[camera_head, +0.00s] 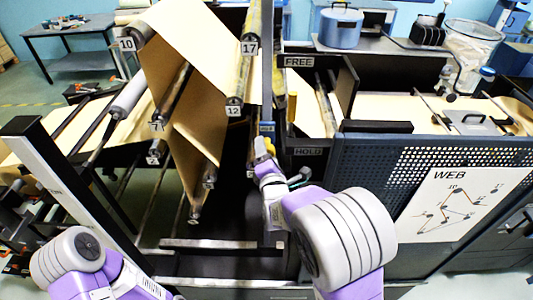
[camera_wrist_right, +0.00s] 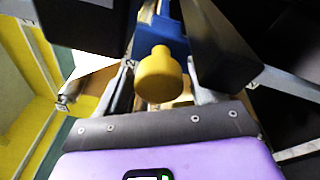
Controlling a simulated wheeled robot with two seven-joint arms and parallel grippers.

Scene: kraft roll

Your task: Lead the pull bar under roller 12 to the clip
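Roller 12 (camera_head: 234,104) is at the center of the frame, below roller 17 (camera_head: 249,42), and the brown paper web (camera_head: 190,50) runs down to it. My right gripper (camera_head: 263,150) is just below and right of roller 12, beside the upright post. In the right wrist view its dark fingers (camera_wrist_right: 155,50) stand apart, with a yellow knob (camera_wrist_right: 158,75) on a blue part (camera_wrist_right: 172,35) showing between them. I see gaps beside the knob. I cannot clearly pick out the pull bar or tell which part is the clip. My left gripper is out of frame.
Panels marked FREE (camera_head: 299,62) and HOLD (camera_head: 308,152) stand right of the post. A perforated guard with a WEB diagram (camera_head: 455,205) fills the right. Roller 10 (camera_head: 140,35) and lower rollers lie left. A dark gap opens below roller 12.

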